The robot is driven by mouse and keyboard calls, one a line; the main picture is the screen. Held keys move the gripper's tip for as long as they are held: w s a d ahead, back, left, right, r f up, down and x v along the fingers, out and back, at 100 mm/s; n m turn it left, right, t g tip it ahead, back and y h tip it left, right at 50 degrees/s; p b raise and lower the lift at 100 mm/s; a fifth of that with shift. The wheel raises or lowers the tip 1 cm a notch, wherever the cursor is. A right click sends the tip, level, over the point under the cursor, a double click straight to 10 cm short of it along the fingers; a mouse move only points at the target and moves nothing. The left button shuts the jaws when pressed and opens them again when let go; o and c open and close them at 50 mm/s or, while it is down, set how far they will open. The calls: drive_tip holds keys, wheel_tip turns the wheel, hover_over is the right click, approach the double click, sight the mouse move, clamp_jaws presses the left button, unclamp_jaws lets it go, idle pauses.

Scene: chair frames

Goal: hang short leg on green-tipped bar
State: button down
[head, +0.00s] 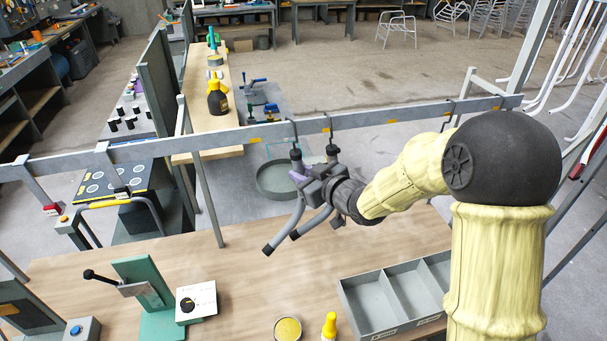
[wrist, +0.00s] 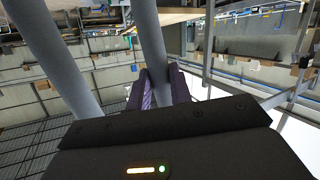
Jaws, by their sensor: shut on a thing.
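My gripper (head: 299,179) is below the long rail, its purple fingers closed on a grey tubular leg. In the wrist view the fingers (wrist: 160,90) sit on both sides of this leg (wrist: 149,40). I cannot make out a green tip on any bar.
The rail (head: 230,138) with orange marks crosses above the wooden bench (head: 240,260). A grey divided bin (head: 345,290), a yellow-capped bottle (head: 329,326), a round tin (head: 288,329) and a green press (head: 140,285) stand on the bench. The bench middle is clear.

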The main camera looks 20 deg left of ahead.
drive_tip(key=shift+w+a+r+p, duration=0.1)
drive_tip(key=shift+r+p, duration=0.85)
drive_tip(key=shift+r, duration=0.65)
drive_tip(key=shift+w+a+r+p, duration=0.1)
drive_tip(key=shift+r+p, duration=0.8)
drive_tip(key=shift+r, duration=0.65)
drive_tip(key=shift+f, duration=0.1)
drive_tip(key=f+b, duration=0.3)
drive_tip(key=shift+s+d+f, duration=0.1)
drive_tip(key=shift+d+f, duration=0.05)
drive_tip(key=shift+d, duration=0.05)
drive_tip(key=shift+s, duration=0.1)
